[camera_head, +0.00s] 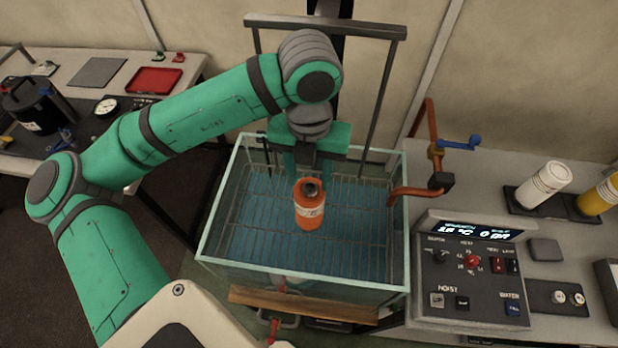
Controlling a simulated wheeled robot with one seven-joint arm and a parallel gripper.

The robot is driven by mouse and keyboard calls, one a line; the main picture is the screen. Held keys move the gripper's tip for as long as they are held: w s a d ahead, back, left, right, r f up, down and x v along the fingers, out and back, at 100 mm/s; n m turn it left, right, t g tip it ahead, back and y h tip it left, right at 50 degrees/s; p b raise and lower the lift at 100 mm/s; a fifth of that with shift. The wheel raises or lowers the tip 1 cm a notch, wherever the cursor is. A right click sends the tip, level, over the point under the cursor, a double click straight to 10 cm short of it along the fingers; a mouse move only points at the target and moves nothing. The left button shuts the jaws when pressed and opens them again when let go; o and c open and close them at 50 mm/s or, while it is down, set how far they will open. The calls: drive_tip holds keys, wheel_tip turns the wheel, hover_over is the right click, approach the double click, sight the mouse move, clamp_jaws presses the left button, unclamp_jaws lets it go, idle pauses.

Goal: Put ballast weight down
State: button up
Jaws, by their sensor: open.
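The ballast weight seems to be the orange cylinder (309,212) with a dark top knob and a pale label band. It stands upright on the wire rack (255,225) in the glass tank, over blue water. My gripper (308,172) is just behind and above the cylinder's top.
The glass tank's walls (404,230) surround my gripper, with hoist rods (382,95) beside it. An orange pipe with a blue-handled tap (440,150) reaches over the right wall. A control panel (472,275) and white and yellow cylinders (543,185) are to the right.

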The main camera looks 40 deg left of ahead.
sight(309, 186)
wheel_tip(309, 186, up, 11)
drive_tip(key=shift+r, duration=0.15)
idle(0.7)
